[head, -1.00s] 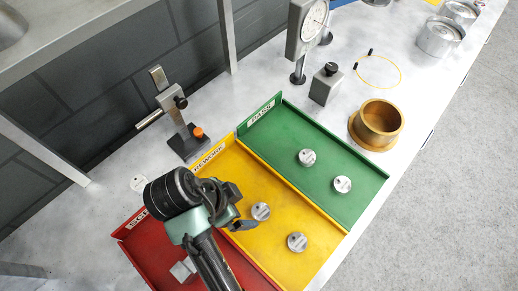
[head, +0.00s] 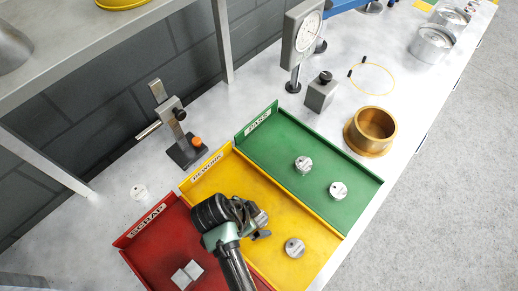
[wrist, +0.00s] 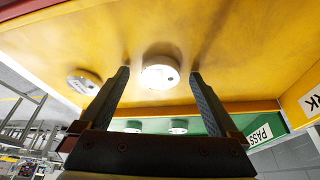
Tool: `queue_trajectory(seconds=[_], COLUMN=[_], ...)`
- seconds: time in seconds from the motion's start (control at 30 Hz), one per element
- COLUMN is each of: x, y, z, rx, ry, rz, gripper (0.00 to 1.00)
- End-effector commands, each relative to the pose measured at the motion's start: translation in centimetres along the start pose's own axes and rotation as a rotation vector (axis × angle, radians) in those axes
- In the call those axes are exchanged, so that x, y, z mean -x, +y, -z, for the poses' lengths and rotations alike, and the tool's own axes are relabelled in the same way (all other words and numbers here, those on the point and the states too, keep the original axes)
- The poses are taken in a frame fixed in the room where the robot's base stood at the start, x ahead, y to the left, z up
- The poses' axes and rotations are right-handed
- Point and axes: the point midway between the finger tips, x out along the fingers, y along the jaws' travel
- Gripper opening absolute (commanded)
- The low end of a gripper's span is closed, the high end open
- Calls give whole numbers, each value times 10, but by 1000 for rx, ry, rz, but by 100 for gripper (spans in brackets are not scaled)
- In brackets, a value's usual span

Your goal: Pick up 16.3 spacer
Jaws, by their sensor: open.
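Several short silvery round spacers are in view; their markings are too small to read, so I cannot tell which is 16.3. One spacer (wrist: 160,74) in the yellow tray (wrist: 230,40) lies between my open fingers in the wrist view. It is partly hidden by my gripper (head: 262,228) in the head view (head: 262,217). My gripper is empty and low over this tray; contact with the spacer cannot be seen. A second spacer (head: 295,247) sits in the same tray. Two more spacers (head: 303,164) (head: 338,190) sit in the green tray (head: 275,140).
A gauge stand (head: 185,148), a brass ring (head: 371,130) and a dial gauge (head: 303,35) stand around the trays. Low walls divide the trays.

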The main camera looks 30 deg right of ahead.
Motion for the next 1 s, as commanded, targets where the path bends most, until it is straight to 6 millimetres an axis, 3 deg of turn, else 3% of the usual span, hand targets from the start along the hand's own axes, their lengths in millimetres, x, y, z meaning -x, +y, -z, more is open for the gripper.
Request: queue_trajectory(seconds=[0.07,0.6,1.0], x=[0,1,9], y=[0,0,-2], z=[0,0,4], rx=[0,1,-1], ry=[0,0,2], rz=[0,1,5], gripper=[97,0,0])
